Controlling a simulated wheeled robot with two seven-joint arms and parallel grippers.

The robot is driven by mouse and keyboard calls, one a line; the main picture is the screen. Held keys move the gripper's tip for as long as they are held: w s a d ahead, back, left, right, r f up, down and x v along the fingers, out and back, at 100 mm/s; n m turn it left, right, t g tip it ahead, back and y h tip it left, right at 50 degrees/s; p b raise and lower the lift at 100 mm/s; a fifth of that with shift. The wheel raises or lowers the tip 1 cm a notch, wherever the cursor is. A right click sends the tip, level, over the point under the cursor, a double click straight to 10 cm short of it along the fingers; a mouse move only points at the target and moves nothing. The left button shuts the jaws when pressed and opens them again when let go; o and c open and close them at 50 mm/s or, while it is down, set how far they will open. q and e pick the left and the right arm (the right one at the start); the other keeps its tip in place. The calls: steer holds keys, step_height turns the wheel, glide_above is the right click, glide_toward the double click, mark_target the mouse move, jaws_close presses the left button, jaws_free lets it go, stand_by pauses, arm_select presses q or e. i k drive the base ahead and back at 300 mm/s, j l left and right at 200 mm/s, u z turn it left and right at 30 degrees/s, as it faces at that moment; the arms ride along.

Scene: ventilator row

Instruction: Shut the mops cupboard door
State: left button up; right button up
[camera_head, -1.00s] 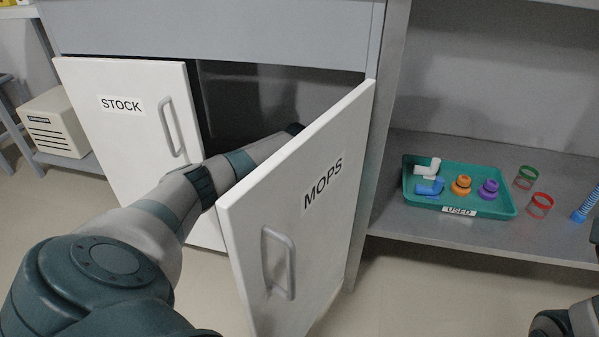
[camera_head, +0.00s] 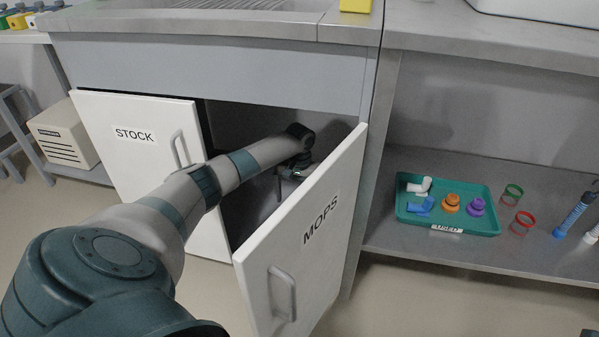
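The white mops cupboard door (camera_head: 318,208), labelled MOPS, stands wide open, hinged at its right edge, with a grey bar handle (camera_head: 283,294) on its outer face. My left arm reaches in from the left, past the door's free edge, behind the door. My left gripper (camera_head: 288,178) is inside the cupboard opening, on the inner side of the door and partly hidden by it. I cannot tell whether it touches the door or how its fingers stand. My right gripper is not clearly in view.
The white STOCK door (camera_head: 143,136) is beside the opening, at its left. A teal tray (camera_head: 470,222) labelled USED holds several fittings on the right shelf. Red and green rings (camera_head: 522,222) lie beside it. A beige box (camera_head: 63,137) stands far left.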

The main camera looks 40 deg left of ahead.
mark_target(290, 271)
steer(key=k+l, duration=0.1)
steer(key=k, duration=0.55)
steer(key=k+l, duration=0.1)
steer(key=k, duration=0.55)
steer(key=k+l, duration=0.1)
steer(key=k, duration=0.6)
